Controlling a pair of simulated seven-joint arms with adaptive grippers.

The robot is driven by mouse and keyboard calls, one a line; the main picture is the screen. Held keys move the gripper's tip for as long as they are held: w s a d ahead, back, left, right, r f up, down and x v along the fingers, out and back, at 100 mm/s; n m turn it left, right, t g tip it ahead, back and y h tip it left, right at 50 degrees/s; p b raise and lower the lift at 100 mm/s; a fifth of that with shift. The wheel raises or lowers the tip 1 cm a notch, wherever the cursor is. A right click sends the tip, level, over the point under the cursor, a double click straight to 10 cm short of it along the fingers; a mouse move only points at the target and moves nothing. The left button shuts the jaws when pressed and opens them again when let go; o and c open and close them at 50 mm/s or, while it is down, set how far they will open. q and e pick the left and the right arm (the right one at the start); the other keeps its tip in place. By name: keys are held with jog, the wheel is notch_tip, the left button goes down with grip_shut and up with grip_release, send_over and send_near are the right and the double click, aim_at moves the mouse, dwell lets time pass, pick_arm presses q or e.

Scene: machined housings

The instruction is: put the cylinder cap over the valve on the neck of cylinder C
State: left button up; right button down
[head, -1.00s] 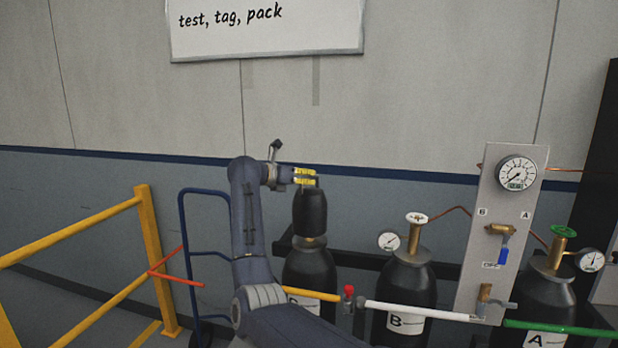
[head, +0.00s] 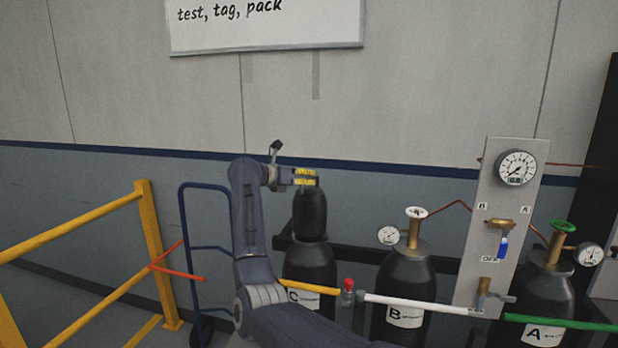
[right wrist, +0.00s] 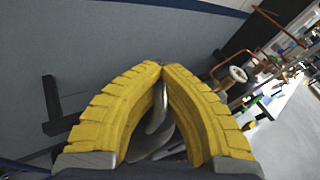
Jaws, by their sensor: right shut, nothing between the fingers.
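The black cylinder cap (head: 310,214) stands upright over the neck of cylinder C (head: 309,265), its lower rim down at the shoulder. No brass of the valve shows beneath it; the valve is hidden. My right gripper (head: 315,178) is at the cap's top in the head view, its yellow fingers shut and empty. In the right wrist view the fingertips (right wrist: 162,66) meet. A grey curved shape shows between the fingers there; I cannot tell what it is. I cannot tell whether the fingers touch the cap. My left gripper is not in view.
Cylinder B (head: 405,285) and cylinder A (head: 543,300) stand to the right, with a gauge panel (head: 500,235) between them. A blue hand truck (head: 183,240) and a yellow railing (head: 155,245) are at left. A red-topped bottle (head: 347,293) stands near cylinder C.

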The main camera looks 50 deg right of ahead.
jog(key=shift+f, duration=0.85)
jog(key=c, duration=1.5)
grip_release()
jog(key=shift+f, duration=0.1)
jog(key=shift+a, duration=0.1)
jog(key=v, duration=1.2)
jog(key=shift+s, duration=0.1)
